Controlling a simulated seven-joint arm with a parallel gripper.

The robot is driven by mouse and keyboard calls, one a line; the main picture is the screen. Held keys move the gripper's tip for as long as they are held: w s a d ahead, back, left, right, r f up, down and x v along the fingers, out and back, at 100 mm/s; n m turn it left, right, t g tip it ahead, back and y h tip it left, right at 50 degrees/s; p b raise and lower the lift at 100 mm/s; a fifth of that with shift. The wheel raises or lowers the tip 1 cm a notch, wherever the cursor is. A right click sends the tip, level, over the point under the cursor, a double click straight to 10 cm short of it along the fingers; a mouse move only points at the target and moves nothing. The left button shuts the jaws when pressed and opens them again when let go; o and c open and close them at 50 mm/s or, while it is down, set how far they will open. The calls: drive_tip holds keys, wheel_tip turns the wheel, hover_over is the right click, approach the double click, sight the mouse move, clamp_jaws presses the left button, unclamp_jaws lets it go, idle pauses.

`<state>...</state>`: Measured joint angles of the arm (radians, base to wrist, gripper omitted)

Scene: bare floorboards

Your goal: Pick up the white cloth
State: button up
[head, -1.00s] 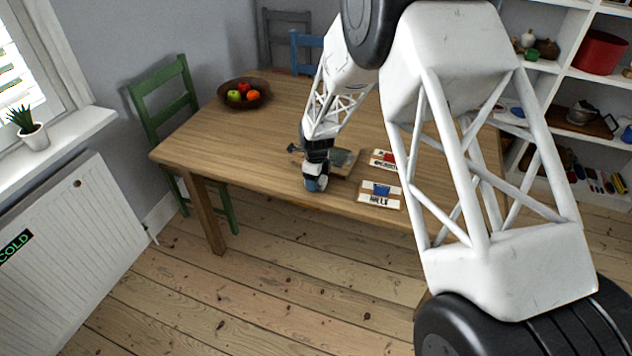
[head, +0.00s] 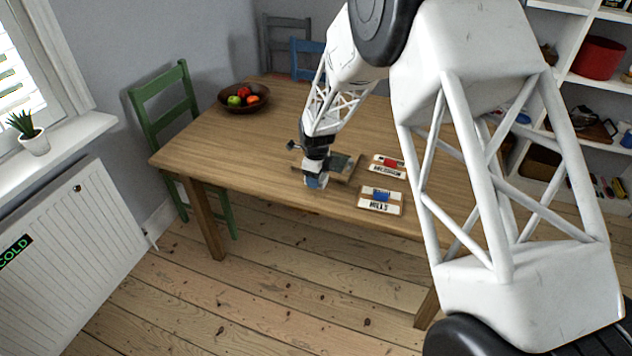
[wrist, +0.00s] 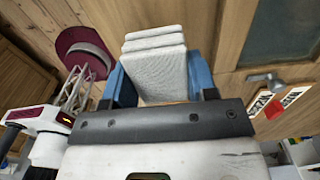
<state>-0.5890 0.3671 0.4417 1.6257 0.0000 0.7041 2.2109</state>
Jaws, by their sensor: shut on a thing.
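The white cloth (wrist: 156,62) is a folded, layered pad in the wrist view. It sits between the two blue fingers of my gripper (wrist: 160,82), which are shut on it. In the head view my gripper (head: 316,181) is at the near edge of the wooden table (head: 250,150), with a little white cloth showing at the fingertips. From the head view I cannot tell how far the cloth is above the table.
A wooden board with a dark panel (head: 341,164) lies just behind my gripper. Two labelled cards, one with a red piece (head: 389,165) and one with a blue piece (head: 381,197), lie to the right. A fruit bowl (head: 244,98) stands at the back left.

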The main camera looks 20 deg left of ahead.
drive_tip(key=s+d+r, duration=0.1)
drive_tip(key=s+d, duration=0.7)
drive_tip(key=s, duration=0.5)
drive_tip(key=shift+d, duration=0.2)
drive_tip(key=shift+r, duration=0.1)
drive_tip(key=o, duration=0.4)
drive_tip(key=c, duration=0.3)
drive_tip(key=w+a+r, duration=0.1)
drive_tip(key=w+a, duration=0.3)
drive_tip(key=w, duration=0.5)
drive_tip(key=w+a+r, duration=0.1)
drive_tip(key=w+a, duration=0.3)
drive_tip(key=w, duration=0.5)
drive_tip(key=w+a+r, duration=0.2)
drive_tip(key=w+a, duration=0.3)
drive_tip(key=w, duration=0.5)
drive_tip(key=shift+w+r, duration=0.1)
